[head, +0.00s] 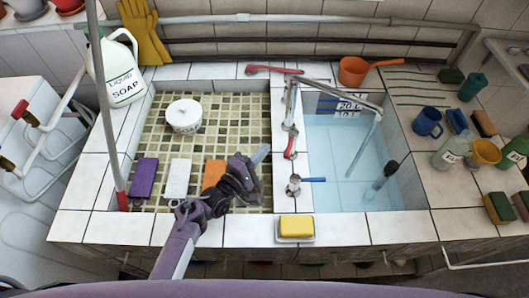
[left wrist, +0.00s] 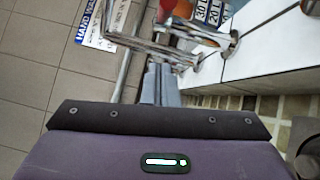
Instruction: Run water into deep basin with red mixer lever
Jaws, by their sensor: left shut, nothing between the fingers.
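The deep basin (head: 330,190) is on the right in the head view and is light blue inside. A chrome mixer (head: 290,105) stands on the divider, its spout reaching over this basin. A red lever (head: 290,148) is at the mixer's near end. My left gripper (head: 262,154) is shut and empty, over the tiled shallow basin, left of the red lever and apart from it. In the left wrist view its fingers (left wrist: 160,82) point towards chrome pipes (left wrist: 190,40). My right gripper is not in view.
A blue-handled tap (head: 312,180) and a yellow sponge (head: 296,226) are near the gripper. A red-handled item (head: 272,69) lies behind. A dark-headed tool (head: 381,180) is in the deep basin.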

